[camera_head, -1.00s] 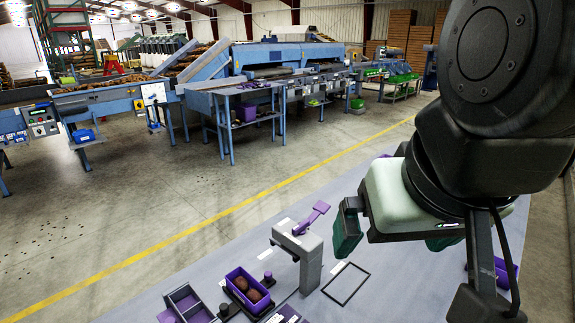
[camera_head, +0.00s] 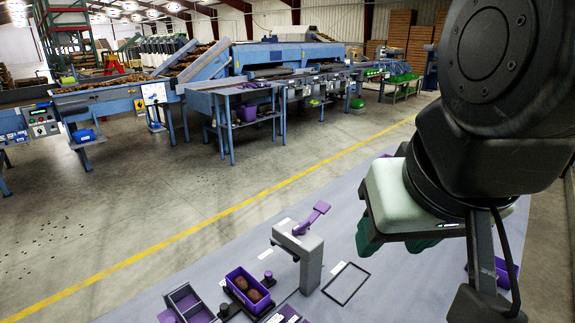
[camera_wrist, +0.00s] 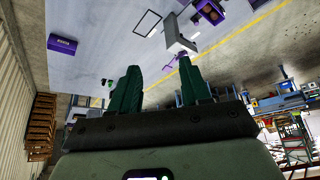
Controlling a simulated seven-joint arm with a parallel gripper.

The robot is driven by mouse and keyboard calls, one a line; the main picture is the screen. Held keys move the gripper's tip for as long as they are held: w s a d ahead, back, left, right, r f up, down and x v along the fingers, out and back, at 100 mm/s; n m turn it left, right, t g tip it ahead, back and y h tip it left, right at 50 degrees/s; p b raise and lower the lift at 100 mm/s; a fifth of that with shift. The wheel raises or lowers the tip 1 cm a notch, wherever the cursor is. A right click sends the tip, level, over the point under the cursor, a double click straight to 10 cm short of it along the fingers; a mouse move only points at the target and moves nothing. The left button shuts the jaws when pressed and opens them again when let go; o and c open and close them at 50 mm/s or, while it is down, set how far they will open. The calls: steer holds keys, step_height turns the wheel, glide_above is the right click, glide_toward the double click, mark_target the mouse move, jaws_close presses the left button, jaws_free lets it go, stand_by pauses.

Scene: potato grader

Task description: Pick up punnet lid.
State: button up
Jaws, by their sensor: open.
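I cannot make out a punnet lid for certain in either view. A purple punnet (camera_head: 240,281) with brown potatoes stands at the lower middle of the head view, beside a grey stand (camera_head: 310,255) with a purple lever (camera_head: 312,218). My gripper (camera_head: 392,247) is above the table, right of the stand in the head view. Its green fingers are apart, and the wrist view shows nothing between the fingertips (camera_wrist: 160,78).
A black rectangular outline (camera_head: 346,284) on the table is empty. A purple box (camera_wrist: 62,44) sits near the table edge in the wrist view.

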steer(key=w+f+n+g+h, duration=0.3)
steer(key=w+f+n, duration=1)
steer(key=f+n, duration=0.15)
steer(key=a+f+n+g+y, duration=0.1)
steer(key=a+f+n, duration=0.2)
steer(key=f, duration=0.4)
steer(key=a+f+n+y, duration=0.1)
steer(key=a+f+n, duration=0.2)
steer(key=f+n, duration=0.2)
steer(key=a+f+n+g+y, duration=0.1)
steer(key=a+f+n, duration=0.3)
steer(key=f, duration=0.7)
steer(key=shift+w+f+g, duration=0.1)
steer(key=shift+w+g, duration=0.2)
steer(key=shift+w+d+f, duration=0.1)
steer(key=shift+d+f, duration=0.05)
steer(key=shift+f, duration=0.75)
steer(key=shift+w+d+f, duration=0.1)
steer(key=shift+d+f, duration=0.1)
steer(key=shift+f, duration=0.75)
steer(key=shift+d+f, duration=0.15)
steer(key=shift+f, duration=0.75)
jaws_close()
